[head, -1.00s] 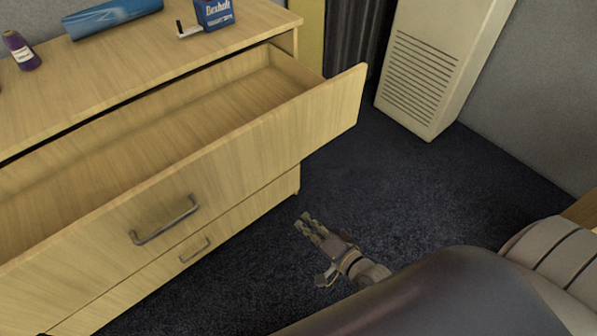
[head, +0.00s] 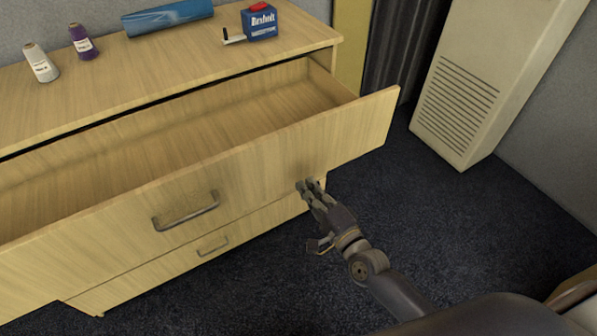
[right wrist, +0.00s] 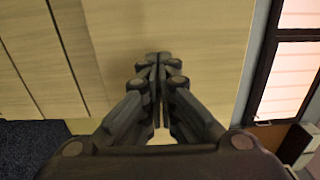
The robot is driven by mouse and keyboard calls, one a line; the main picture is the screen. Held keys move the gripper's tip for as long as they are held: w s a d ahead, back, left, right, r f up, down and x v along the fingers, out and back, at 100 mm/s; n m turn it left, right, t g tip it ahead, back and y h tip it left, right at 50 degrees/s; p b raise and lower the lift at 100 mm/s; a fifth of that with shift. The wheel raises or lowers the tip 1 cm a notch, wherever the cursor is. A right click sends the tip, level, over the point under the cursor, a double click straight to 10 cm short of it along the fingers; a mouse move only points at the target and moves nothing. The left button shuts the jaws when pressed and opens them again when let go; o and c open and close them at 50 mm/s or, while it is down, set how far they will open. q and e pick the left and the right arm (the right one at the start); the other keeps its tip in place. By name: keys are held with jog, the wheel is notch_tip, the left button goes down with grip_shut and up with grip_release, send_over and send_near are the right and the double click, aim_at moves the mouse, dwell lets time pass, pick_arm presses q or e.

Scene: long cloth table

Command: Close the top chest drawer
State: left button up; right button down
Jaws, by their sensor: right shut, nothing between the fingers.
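The top chest drawer (head: 250,168) is pulled well out of the wooden chest and looks empty inside. Its front carries a metal bar handle (head: 187,211). My right gripper (head: 309,184) is shut and empty, with its fingertips at the drawer front, right of the handle. In the right wrist view the shut fingertips (right wrist: 157,58) point at a pale wood panel (right wrist: 190,30); I cannot tell for sure whether they touch it. My left gripper is not in view.
On the chest top (head: 100,90) are a white spool (head: 41,64), a purple spool (head: 83,41), a blue roll (head: 167,17) and a blue box (head: 260,22). A lower drawer (head: 200,258) is shut. A vented beige cabinet (head: 480,80) stands right. Dark carpet (head: 460,230) is clear.

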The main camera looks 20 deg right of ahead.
aim_at(292, 167)
jog(key=x, duration=0.4)
jog(key=shift+p, duration=0.3)
jog(key=shift+w+a, duration=0.2)
jog(key=shift+w, duration=0.35)
